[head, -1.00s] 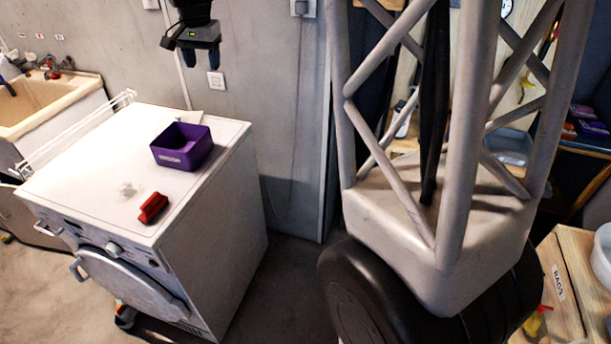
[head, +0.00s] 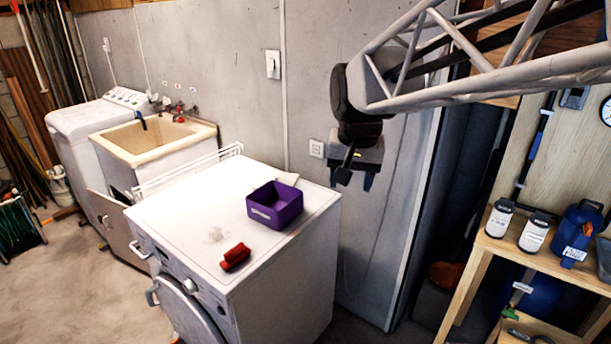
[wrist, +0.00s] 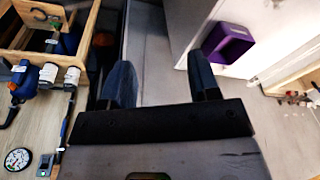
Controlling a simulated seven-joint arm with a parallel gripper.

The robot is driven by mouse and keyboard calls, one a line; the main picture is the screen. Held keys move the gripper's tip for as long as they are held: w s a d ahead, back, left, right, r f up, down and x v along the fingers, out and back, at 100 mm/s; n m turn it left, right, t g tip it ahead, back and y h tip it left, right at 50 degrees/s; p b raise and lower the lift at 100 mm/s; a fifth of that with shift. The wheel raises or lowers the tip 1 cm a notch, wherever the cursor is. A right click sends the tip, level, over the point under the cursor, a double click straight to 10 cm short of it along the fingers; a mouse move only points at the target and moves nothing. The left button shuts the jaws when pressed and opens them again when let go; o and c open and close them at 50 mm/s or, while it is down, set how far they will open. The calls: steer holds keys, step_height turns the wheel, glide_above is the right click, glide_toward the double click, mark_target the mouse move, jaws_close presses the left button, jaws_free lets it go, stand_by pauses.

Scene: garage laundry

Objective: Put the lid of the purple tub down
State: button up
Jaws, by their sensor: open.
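The purple tub (head: 275,205) stands on the white top of the front-loading machine (head: 165,215), near its right edge. The tub also shows in the wrist view (wrist: 228,45), at the upper right. My gripper (head: 355,180) is up in the air to the right of the tub, apart from it. Its two dark fingers are spread and point down, with nothing between them in the wrist view (wrist: 160,82).
A red object (head: 235,257) lies on the machine top in front of the tub. A white wire rack (head: 190,172) and a sink (head: 150,135) are to the left. A wooden shelf (head: 500,250) with labelled jars and a blue container is at the right.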

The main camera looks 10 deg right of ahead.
steer(key=s+f+n, duration=0.1)
steer(key=s+f, duration=0.1)
steer(key=s, duration=0.4)
steer(key=s+d+f+n, duration=0.1)
steer(key=s+f, duration=0.2)
steer(key=s, duration=0.4)
steer(key=s+f+n, duration=0.1)
steer(key=s+f, duration=0.2)
steer(key=s, duration=0.3)
steer(key=shift+s+d+t, duration=0.2)
steer(key=shift+s+t, duration=0.1)
